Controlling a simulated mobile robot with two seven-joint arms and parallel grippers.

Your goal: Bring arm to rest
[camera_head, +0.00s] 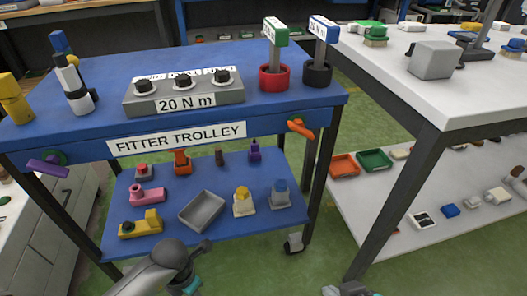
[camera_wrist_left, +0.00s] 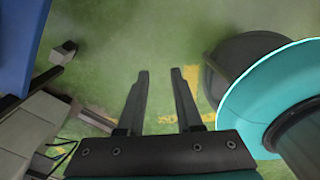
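My left gripper (camera_wrist_left: 160,75) shows in the left wrist view with its two dark fingers apart and nothing between them. Green floor lies beyond the fingertips. In the head view a grey link of my left arm (camera_head: 158,266) comes up from the bottom edge, in front of the trolley's lower shelf. The left fingers do not show there. Part of my right arm's end (camera_head: 347,290) just shows at the bottom edge, over the floor. Its fingers are too cut off to read.
A blue fitter trolley (camera_head: 115,120) stands ahead, with a grey 20 N m block (camera_head: 190,92) on top and several parts on its lower shelf. A white-topped table (camera_head: 400,75) stands at the right. Green floor (camera_head: 420,276) is open at the bottom right.

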